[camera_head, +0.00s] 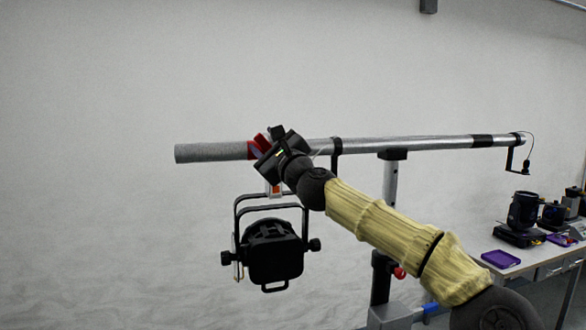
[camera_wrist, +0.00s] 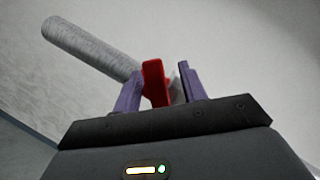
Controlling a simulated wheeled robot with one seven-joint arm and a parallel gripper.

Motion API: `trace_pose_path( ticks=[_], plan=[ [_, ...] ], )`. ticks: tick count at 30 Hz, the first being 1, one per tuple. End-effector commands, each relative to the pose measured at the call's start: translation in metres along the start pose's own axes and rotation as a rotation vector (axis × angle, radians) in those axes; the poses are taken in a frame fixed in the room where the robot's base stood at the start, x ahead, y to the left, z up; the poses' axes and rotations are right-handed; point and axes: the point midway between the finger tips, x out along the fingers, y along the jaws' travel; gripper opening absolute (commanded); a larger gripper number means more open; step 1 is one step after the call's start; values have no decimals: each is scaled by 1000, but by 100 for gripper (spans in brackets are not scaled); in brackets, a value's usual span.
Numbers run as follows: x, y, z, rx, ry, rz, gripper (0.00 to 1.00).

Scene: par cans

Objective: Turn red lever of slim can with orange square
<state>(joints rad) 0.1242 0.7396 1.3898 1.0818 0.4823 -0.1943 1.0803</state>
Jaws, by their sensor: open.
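A black can (camera_head: 274,252) hangs in a yoke below the left part of a grey horizontal pipe (camera_head: 208,152). An orange square (camera_head: 274,189) on a pale tag shows at the top of its yoke, just below my gripper. A red lever (camera_head: 260,141) stands at the pipe above the can; it also shows in the wrist view (camera_wrist: 155,83). My gripper (camera_head: 262,150) is at the pipe, over the clamp, and hides most of it. In the wrist view its purple fingers (camera_wrist: 160,88) are open, with the red lever between them, nearer the left finger. I cannot tell whether they touch.
A stand (camera_head: 390,190) holds the pipe to the right of the can. A small black fixture (camera_head: 516,165) hangs at the pipe's right end. A table (camera_head: 510,262) with black cans and purple trays stands at right. The left side is clear.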

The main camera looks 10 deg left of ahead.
Motion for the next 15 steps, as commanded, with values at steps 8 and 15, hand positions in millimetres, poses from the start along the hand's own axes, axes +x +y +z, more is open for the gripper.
trace_pose_path(
  ticks=[8, 15],
  plan=[
    [-37, 4, -4, -3, -1, 0, 42],
    [-70, 2, -6, -4, 2, -2, 42]
  ],
)
